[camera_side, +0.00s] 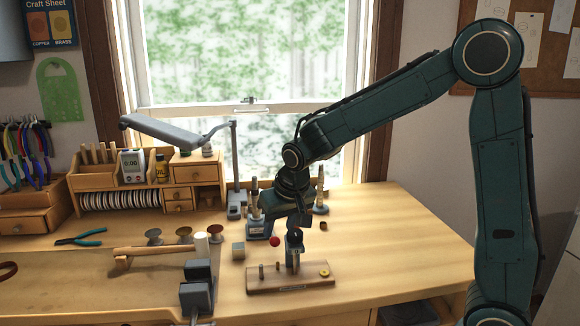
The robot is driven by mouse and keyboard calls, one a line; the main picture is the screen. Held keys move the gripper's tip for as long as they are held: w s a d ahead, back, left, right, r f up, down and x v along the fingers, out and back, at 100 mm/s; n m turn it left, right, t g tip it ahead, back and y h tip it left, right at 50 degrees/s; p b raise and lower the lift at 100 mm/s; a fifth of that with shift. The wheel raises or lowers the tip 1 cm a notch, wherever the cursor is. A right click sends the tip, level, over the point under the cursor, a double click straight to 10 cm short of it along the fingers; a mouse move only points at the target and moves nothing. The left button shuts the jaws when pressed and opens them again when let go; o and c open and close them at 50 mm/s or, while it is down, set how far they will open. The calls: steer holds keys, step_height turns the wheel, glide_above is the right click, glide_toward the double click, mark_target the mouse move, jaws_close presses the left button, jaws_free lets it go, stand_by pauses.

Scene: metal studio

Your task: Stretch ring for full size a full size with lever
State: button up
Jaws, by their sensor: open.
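My gripper (294,264) points down over a wooden board (262,286) near the front of the bench. It is open, around or just above an upright post on the board; I cannot tell whether it touches it. A small round brass-coloured piece (324,272), possibly the ring, is at the board's right end, right of my gripper. A blue-grey tool with an upright tapered post (254,196), seemingly the stretcher, stands behind and left, partly hidden by my arm. A red ball knob (274,241), seemingly the lever's end, shows just left of my gripper.
Another tapered post (320,192) is behind my arm. The bench's right side is clear.

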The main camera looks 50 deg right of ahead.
mark_target(276, 239)
steer(key=shift+x, duration=2.75)
jaws_close()
